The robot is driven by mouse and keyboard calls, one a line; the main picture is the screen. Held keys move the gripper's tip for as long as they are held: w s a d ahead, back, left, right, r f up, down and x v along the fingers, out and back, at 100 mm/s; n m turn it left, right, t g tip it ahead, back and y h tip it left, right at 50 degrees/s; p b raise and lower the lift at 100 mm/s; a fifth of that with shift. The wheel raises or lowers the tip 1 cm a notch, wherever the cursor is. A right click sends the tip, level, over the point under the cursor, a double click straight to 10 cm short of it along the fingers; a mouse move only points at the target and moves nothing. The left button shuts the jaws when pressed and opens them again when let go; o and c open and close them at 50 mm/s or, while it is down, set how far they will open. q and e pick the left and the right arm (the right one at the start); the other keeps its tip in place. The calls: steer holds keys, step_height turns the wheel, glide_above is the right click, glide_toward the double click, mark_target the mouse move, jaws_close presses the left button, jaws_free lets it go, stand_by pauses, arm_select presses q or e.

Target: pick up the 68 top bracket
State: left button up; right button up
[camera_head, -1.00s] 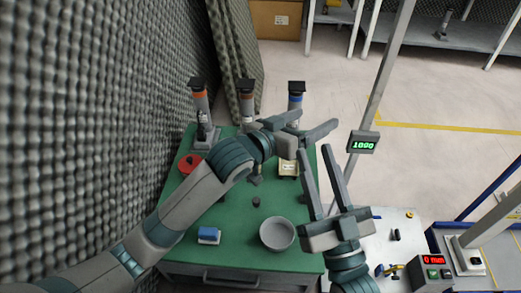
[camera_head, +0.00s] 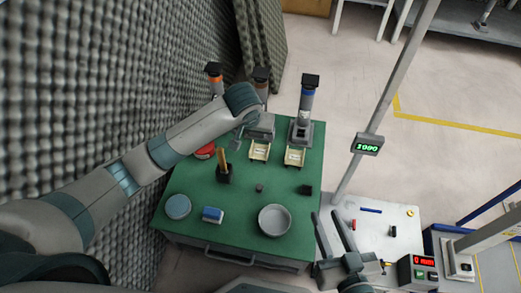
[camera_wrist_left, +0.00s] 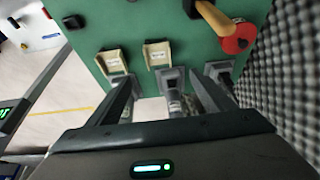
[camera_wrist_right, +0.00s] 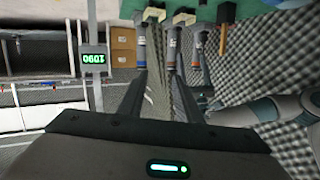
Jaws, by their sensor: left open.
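I cannot tell which part is the 68 top bracket; no readable 68 shows. Candidates are two cream labelled pieces, the left one (camera_head: 260,151) and the right one (camera_head: 295,156), in front of the posts on the green table (camera_head: 285,185). Both show in the left wrist view, one (camera_wrist_left: 113,62) beside the other (camera_wrist_left: 157,54). My left gripper (camera_wrist_left: 163,98) is open and empty above the posts; its fingers are mostly hidden in the head view. My right gripper (camera_head: 326,214) is open and empty off the table's right front side.
Capped posts stand at the back, one blue-banded (camera_head: 306,98). A metal pole (camera_head: 383,100) rises at right; foam lines the left.

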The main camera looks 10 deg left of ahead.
arm_select(q)
steer(key=b, duration=0.4)
glide_above(258, 155)
steer(key=f, duration=1)
steer(key=shift+s+f, duration=0.2)
steer(key=shift+f, duration=0.2)
steer(key=shift+w+f, duration=0.1)
steer(key=shift+f, duration=0.1)
arm_select(e)
steer(key=s+a+r+t+y, duration=0.1)
steer(key=s+r+t+y, duration=0.2)
steer(key=r+t, duration=0.5)
steer(key=shift+s+a+r+t, duration=0.3)
steer(key=shift+s+r, duration=0.1)
steer(key=shift+r, duration=2.4)
arm_select(q)
steer(key=shift+f, duration=0.15)
arm_select(e)
steer(key=shift+d, duration=0.1)
